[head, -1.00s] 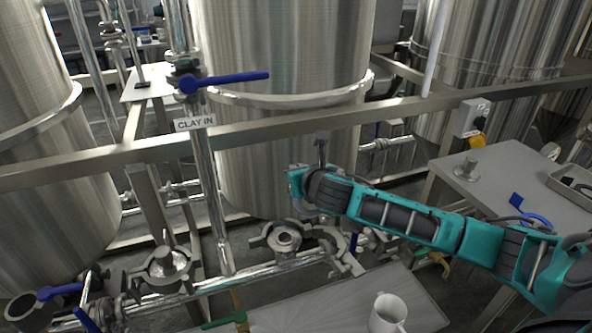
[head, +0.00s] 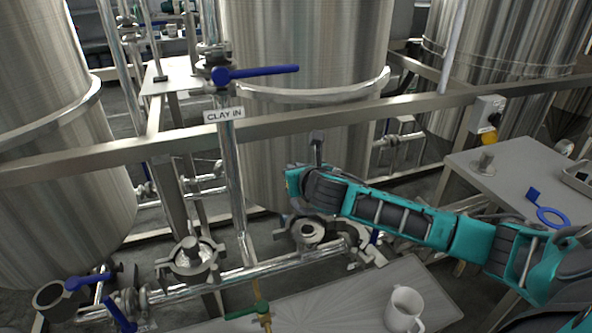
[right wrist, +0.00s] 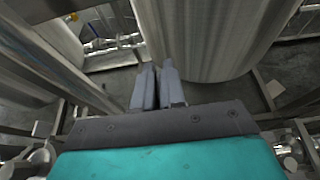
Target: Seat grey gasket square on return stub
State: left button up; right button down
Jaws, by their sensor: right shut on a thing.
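My right gripper (head: 317,146) points away from me, in front of the middle tank and above the pipework. In the right wrist view its two grey fingers (right wrist: 158,86) lie nearly together. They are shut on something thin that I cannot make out. I cannot pick out the grey gasket as a separate thing in either view. An open-topped round fitting in a clamp (head: 310,231) is below my right wrist. A similar clamped fitting (head: 190,256) is to its left. I cannot tell which is the return stub. My left gripper is not in view.
A steel rail (head: 300,122) crosses before the tanks. A blue-handled valve (head: 222,76) and a "CLAY IN" sign (head: 223,115) are on a vertical pipe. A white mug (head: 404,308) stands on the front table (head: 345,300).

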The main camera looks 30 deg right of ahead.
jog(key=shift+r+p, duration=0.15)
jog(key=shift+p, duration=0.15)
jog(key=shift+f, duration=0.3)
notch_tip(320, 180, down, 6)
jog(key=b, duration=0.3)
jog(key=shift+r, duration=0.25)
jog(key=shift+p, duration=0.35)
